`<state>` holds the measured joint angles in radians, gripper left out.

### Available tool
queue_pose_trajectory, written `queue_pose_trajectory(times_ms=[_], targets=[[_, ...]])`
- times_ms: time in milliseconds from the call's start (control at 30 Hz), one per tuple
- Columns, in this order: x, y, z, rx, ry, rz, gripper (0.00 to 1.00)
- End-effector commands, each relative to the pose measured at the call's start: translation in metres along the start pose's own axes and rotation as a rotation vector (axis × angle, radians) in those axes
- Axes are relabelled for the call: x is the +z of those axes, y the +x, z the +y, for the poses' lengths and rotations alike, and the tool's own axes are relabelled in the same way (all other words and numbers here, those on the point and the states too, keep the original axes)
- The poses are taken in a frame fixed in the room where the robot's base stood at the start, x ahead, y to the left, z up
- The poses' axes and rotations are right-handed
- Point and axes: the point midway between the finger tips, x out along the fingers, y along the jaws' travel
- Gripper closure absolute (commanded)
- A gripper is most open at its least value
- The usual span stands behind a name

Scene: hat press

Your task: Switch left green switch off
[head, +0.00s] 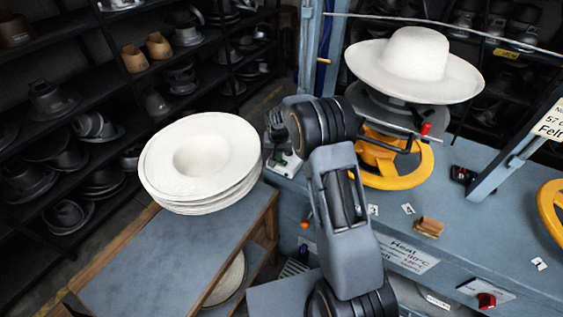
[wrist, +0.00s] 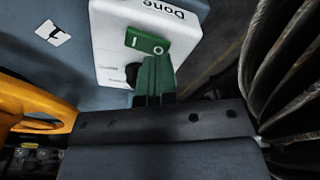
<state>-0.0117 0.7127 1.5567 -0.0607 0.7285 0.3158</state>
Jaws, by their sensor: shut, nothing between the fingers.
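A white switch box (wrist: 112,40) with a label reading "Done" shows in the wrist view. On it is a green rocker switch (wrist: 140,42) marked with a line and a circle. My gripper (wrist: 157,58) is shut and empty, its narrow greenish fingers pointing at the box. The fingertips are right beside the switch, at its circle-marked end; I cannot tell whether they touch. In the head view the box (head: 286,163) is on the bench's left end, partly hidden by my arm, and its switch is too small to make out.
White felt hats (head: 200,158) are stacked on a side table left of the box. A yellow wheel (head: 412,172) and a white hat (head: 414,58) on a stand are to the right. A red knob (head: 487,300) is on the bench front.

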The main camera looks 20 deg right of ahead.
Motion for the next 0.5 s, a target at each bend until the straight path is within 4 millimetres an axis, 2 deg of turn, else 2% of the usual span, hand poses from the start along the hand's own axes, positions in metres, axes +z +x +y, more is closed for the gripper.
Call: queue_pose_trajectory(times_ms=[500], targets=[[0.0013,0.0086,0.0,0.0,0.0,0.0,1.0]])
